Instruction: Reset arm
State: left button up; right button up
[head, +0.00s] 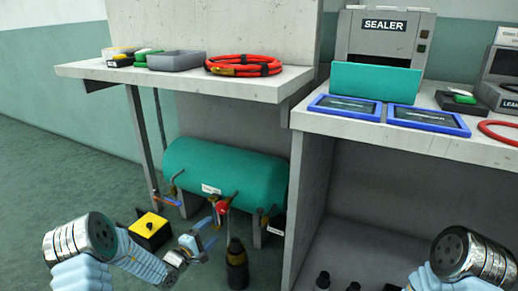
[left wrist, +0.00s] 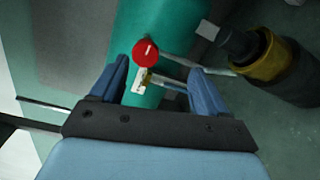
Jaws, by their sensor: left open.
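My left arm comes in from the lower left of the head view, and its gripper (head: 210,224) is low in front of the green tank (head: 225,170). In the left wrist view the left gripper (left wrist: 162,72) is open, its two blue fingers apart. A red round knob (left wrist: 146,53) on a small metal valve shows between the fingers, against the tank. I cannot tell whether the fingers touch it. The red knob also shows in the head view (head: 222,208). A link of my right arm is at the lower right of the head view; its gripper is out of view.
A dark cylinder with a yellow collar (left wrist: 268,58) stands close to the right finger. A yellow box (head: 150,228) with a black knob is on the floor left of my gripper. Above the tank is a shelf (head: 185,86); a bench (head: 430,145) with a sealer is to the right.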

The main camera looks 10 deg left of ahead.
pick_arm(q)
jog(key=s+d+f+m+g+h, duration=0.2)
jog(key=s+d+f+m+g, duration=0.1)
jog(key=s+d+f+g, duration=0.5)
jog(key=s+d+f+m+g+h, duration=0.15)
jog(key=s+d+f+g, duration=0.35)
jog(key=s, duration=0.5)
jog(key=s+a+f+m+g+y, duration=0.1)
jog(key=s+f+m+g+y, duration=0.2)
jog(key=s, duration=0.5)
jog(key=s+a+f+m+y, duration=0.1)
jog(key=s+f+m+y, duration=0.3)
jog(key=s, duration=0.5)
notch_tip(320, 180, up, 17)
jog(key=d+m+t+p, duration=0.1)
jog(key=d+m+p, duration=0.1)
jog(key=p, duration=1.3)
jog(key=shift+s+d+f+m+h, duration=0.15)
jog(key=shift+f+m+h, duration=0.05)
jog(key=shift+m+h, duration=0.15)
